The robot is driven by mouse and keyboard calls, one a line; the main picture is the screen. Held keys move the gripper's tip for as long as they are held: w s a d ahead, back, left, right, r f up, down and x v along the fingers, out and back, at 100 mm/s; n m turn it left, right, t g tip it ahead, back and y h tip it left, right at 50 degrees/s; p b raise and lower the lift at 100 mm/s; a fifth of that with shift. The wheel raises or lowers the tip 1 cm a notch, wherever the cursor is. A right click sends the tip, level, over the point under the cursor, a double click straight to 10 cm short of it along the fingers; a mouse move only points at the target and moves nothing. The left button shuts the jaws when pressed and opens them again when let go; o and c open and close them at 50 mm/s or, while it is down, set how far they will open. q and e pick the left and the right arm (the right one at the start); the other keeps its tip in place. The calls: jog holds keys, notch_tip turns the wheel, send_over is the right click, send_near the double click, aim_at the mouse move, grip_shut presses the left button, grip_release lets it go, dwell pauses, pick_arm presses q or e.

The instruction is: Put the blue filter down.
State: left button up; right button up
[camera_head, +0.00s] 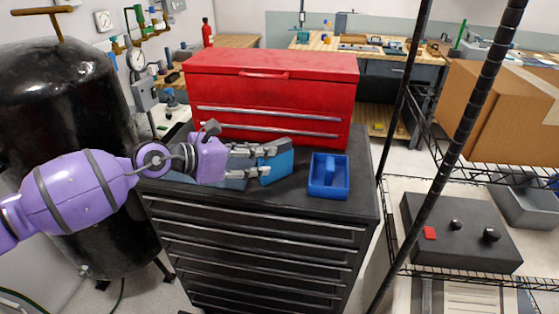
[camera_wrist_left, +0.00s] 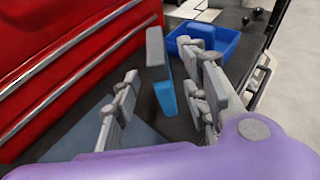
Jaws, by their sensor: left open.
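The blue filter (camera_head: 277,166) is a thin upright panel on the black cabinet top, in front of the red tool chest. In the left wrist view the filter (camera_wrist_left: 167,96) shows a blue face and a grey edge, and stands between the two fingers. My left gripper (camera_head: 272,158) reaches in from the left, with its fingers on either side of the filter. In the left wrist view the gripper (camera_wrist_left: 166,92) is open, with visible gaps beside the filter. The fingers partly hide the filter in the head view. My right gripper is not in view.
A blue open tray with a handle (camera_head: 328,190) sits just right of the filter. The red tool chest (camera_head: 270,92) stands behind. A flat grey-blue piece (camera_wrist_left: 85,148) lies below the fingers. A black wire shelf post (camera_head: 440,165) rises right of the cabinet (camera_head: 255,235).

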aim_at(276, 161)
pick_arm(q)
jog(key=x, duration=0.6)
jog(key=shift+w+d+r, duration=0.15)
jog(key=shift+w+d, duration=0.05)
jog(key=shift+c, duration=0.5)
grip_shut()
